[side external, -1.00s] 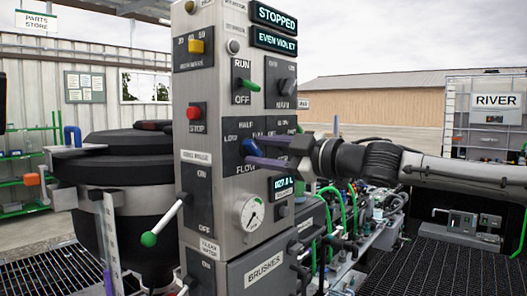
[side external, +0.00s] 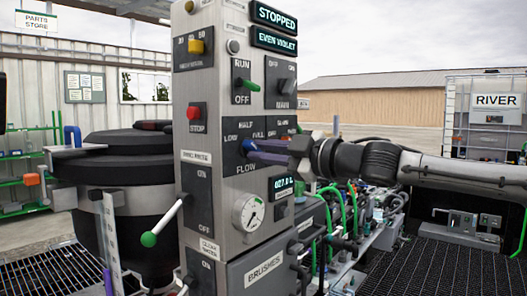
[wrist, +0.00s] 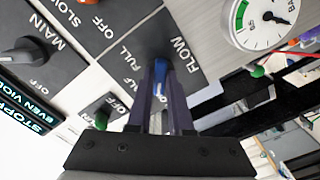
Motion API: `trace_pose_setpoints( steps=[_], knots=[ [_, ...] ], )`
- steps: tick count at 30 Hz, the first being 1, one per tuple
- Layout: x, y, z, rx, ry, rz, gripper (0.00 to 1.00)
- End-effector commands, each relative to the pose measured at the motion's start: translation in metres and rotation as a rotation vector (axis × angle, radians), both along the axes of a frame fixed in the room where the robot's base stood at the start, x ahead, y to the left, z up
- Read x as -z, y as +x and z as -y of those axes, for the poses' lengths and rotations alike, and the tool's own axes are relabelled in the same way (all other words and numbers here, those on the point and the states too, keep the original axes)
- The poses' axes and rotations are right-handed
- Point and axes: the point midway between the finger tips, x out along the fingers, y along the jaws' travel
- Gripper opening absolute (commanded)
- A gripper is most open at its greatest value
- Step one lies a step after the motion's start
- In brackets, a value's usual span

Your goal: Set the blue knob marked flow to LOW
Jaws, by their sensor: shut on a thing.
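The blue flow knob (side external: 248,146) sits on a dark plate (side external: 232,158) on the front of the grey control panel. The plate carries the words LOW at its left, HALF at the top, FULL toward the right and FLOW below. My gripper (side external: 254,152) reaches in from the right and is shut on the knob. In the wrist view the blue knob (wrist: 160,72) is between my two purple fingers (wrist: 160,90), which cover its sides. I cannot tell for sure which mark the knob points at.
Above the knob are a green RUN/OFF switch (side external: 246,84), a MAIN knob (side external: 287,86) and a red stop button (side external: 194,112). A pressure gauge (side external: 249,211) lies below. A green-tipped lever (side external: 149,239) sticks out at lower left.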

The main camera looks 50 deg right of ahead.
Motion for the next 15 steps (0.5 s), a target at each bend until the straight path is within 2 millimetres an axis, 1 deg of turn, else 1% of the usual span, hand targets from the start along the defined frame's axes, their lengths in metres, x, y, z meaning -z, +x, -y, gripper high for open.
trace_pose_setpoints(
  steps=[3, 6, 15],
  knots=[
    [-0.0001, 0.0, -0.0002, -0.001, -0.096, 0.0, 0.0],
    [-0.0004, -0.0001, -0.0002, -0.001, -0.156, 0.0, 0.0],
    [-0.0006, -0.0003, -0.0003, -0.002, -0.184, 0.001, 0.0]
  ],
)
